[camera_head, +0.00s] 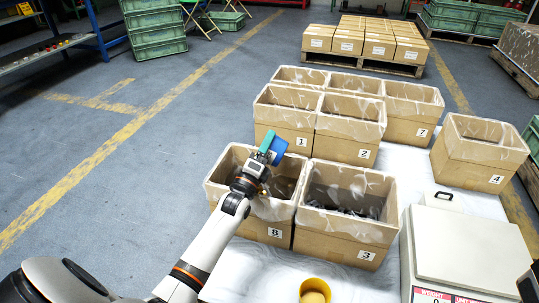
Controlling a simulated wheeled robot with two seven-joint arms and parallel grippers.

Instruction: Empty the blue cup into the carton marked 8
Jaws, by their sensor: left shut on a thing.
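The blue cup (278,150) is held above the far right part of the carton marked 8 (250,225), near its rim. My left gripper (266,156) is shut on the cup, with the arm reaching in from below. The cup looks tilted; its mouth and contents cannot be made out. The carton marked 8 is open with a clear liner, and its inside is partly hidden by my gripper and arm. My right gripper does not show.
The carton marked 3 (342,245) stands close on the right, holding dark parts. Cartons marked 1 (285,133) and 2 (345,148) stand behind. A yellow cup (315,291) and a scale (465,250) are in front. Carton 4 (470,172) stands apart at right.

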